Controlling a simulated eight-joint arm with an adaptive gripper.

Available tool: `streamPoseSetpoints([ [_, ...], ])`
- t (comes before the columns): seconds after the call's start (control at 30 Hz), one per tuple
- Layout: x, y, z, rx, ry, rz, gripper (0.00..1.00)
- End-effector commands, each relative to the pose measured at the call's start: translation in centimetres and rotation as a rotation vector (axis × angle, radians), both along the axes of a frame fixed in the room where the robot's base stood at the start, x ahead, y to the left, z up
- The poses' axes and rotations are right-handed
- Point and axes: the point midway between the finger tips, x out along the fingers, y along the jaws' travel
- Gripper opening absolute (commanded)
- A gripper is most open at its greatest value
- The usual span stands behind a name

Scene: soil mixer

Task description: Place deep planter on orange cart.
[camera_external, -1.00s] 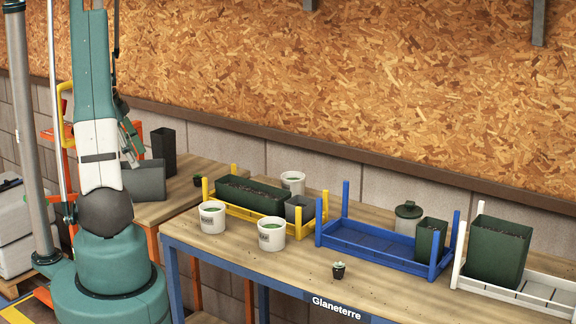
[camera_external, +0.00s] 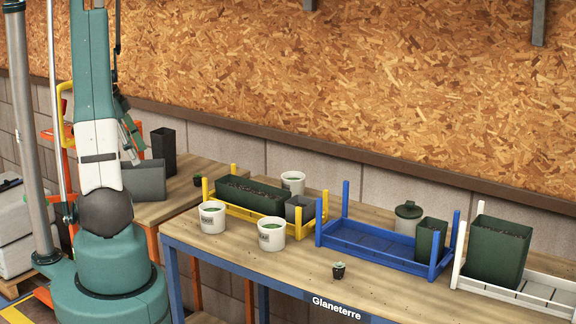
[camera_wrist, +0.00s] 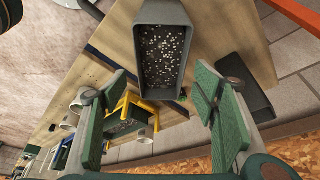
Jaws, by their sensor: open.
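A grey rectangular planter filled with dark speckled soil is at the top centre of the wrist view (camera_wrist: 137,50). It also shows on the wooden table at the left in the external view (camera_external: 147,181). A tall black pot (camera_external: 163,150) stands behind it. A large dark green planter (camera_external: 497,252) stands in the white crate at the right. I cannot tell for certain which is the deep planter. My gripper (camera_wrist: 160,78) is open, its fingers apart on either side of the grey planter's near part. An orange frame (camera_external: 69,142), perhaps the orange cart, stands partly hidden behind my arm.
The blue-framed bench holds a yellow crate (camera_external: 232,208) with planters, a blue crate (camera_external: 370,243), a white crate (camera_external: 530,290), white buckets (camera_external: 271,237) and a small potted plant (camera_external: 339,271). A wall stands behind.

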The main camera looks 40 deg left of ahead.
Motion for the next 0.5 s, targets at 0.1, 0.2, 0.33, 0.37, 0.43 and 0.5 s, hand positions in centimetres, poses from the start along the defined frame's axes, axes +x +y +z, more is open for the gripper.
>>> streamPoseSetpoints([
  [0.1, 0.5, -1.4, 0.8, 0.006, 0.008, 0.016, 0.59],
  [0.2, 1.1, -3.0, 1.7, 0.015, 0.017, 0.04, 0.59],
  [0.33, 1.9, -5.6, 3.2, 0.03, 0.03, 0.087, 0.59],
  [0.37, 2.1, -6.3, 3.6, 0.033, 0.034, 0.098, 0.59],
  [0.43, 2.4, -7.9, 4.4, 0.042, 0.039, 0.125, 0.59],
  [0.5, 2.7, -9.4, 5.2, 0.05, 0.041, 0.154, 0.59],
])
